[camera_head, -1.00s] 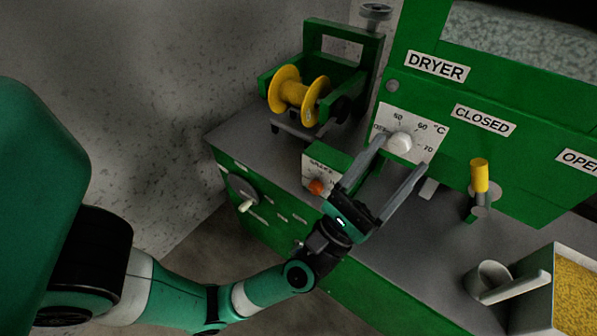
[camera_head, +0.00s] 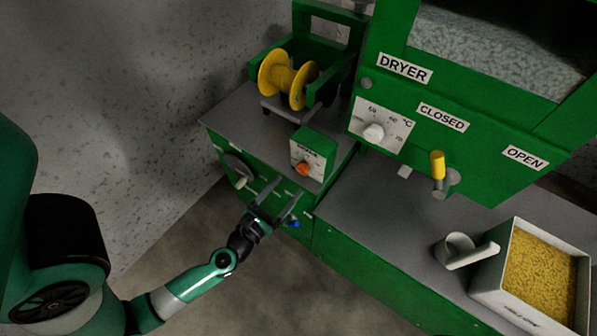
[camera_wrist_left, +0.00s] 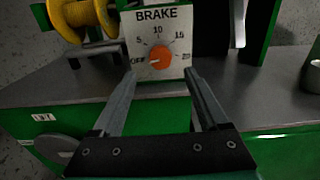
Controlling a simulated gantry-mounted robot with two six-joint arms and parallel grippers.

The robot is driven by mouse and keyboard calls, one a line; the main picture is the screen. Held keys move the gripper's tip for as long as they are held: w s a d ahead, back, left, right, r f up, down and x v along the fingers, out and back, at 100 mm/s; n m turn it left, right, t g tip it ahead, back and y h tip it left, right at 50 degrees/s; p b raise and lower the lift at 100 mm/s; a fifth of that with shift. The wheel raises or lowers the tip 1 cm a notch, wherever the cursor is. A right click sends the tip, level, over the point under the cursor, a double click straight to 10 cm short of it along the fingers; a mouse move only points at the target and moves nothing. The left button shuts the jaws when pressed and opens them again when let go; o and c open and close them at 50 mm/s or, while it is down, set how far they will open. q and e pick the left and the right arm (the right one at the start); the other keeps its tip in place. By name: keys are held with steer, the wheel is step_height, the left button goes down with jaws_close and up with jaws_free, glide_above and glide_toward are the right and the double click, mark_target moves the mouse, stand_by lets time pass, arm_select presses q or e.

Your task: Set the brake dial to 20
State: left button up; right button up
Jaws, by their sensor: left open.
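The brake dial is an orange knob (camera_head: 303,169) on a white plate on the front of a small green box (camera_head: 317,148). In the left wrist view the knob (camera_wrist_left: 160,57) sits below the word BRAKE, with marks OFF, 5, 10, 15 and 20 around it. A small pale mark on the knob seems to face the OFF side. My left gripper (camera_head: 280,192) is open and empty, in front of and below the dial. In the left wrist view its fingers (camera_wrist_left: 160,74) point toward the plate, one each side of the knob, apart from it. My right gripper is not in view.
A yellow spool (camera_head: 287,80) stands on the grey counter (camera_head: 237,117) behind the brake box. The green dryer, with its white temperature dial (camera_head: 373,132) and yellow-topped lever (camera_head: 437,165), is to the right. A scoop (camera_head: 459,251) lies beside a box of yellow pellets (camera_head: 503,286).

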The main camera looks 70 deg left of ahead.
mark_target(301, 172)
arm_select(q)
steer(key=x, duration=0.6)
steer(key=shift+w+a+p, duration=0.2)
steer(key=shift+w+p, duration=0.1)
steer(key=shift+p, duration=0.1)
steer(key=shift+c, duration=0.2)
jaws_close()
